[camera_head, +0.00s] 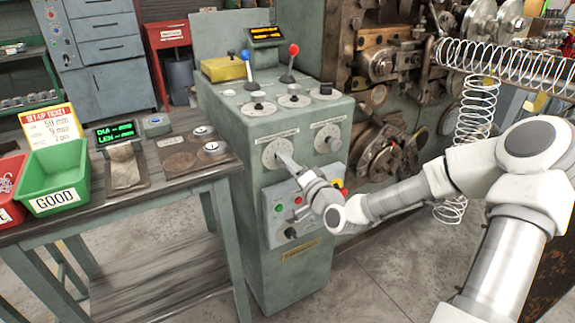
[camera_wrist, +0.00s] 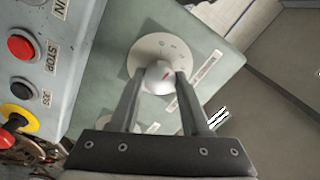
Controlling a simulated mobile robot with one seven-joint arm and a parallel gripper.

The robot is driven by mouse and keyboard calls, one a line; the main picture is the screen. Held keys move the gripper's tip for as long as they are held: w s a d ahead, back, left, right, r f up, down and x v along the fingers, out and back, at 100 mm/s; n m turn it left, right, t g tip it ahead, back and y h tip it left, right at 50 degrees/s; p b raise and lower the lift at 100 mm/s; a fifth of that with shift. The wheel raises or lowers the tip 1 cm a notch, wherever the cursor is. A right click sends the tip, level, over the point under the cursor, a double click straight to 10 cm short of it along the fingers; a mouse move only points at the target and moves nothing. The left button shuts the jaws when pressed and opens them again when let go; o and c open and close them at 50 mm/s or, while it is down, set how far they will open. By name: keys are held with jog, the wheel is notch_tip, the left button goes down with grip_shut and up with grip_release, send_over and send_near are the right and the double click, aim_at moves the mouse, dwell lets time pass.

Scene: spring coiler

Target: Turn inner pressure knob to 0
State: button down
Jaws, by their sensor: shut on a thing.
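Two knobs with round pale dials sit on the front of the green control cabinet. My gripper (camera_head: 292,168) reaches the left knob's dial (camera_head: 270,153) in the head view; the right knob (camera_head: 334,144) stands free. In the wrist view my gripper (camera_wrist: 163,78) has its two fingers shut on a rounded light grey knob (camera_wrist: 160,72) with a small red mark. The pale dial (camera_wrist: 150,50) shows behind it with a few dark marks, too small to read. The fingers and the knob cover the lower part of the dial. The labels above the knobs are too small to read.
Below the knobs is a button panel (camera_head: 280,210) with green, red and yellow buttons; in the wrist view a red stop button (camera_wrist: 20,47) and a yellow-ringed emergency button (camera_wrist: 15,117) are near my gripper. Levers (camera_head: 289,62) stand on the cabinet top. A bench (camera_head: 160,190) is left, coiling machinery right.

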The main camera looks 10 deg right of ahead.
jog(key=shift+n+b, duration=1.5)
jog(key=shift+n, duration=2.2)
jog(key=shift+r, duration=0.1)
jog(key=shift+c, duration=1.8)
grip_release()
jog(key=shift+s, duration=0.1)
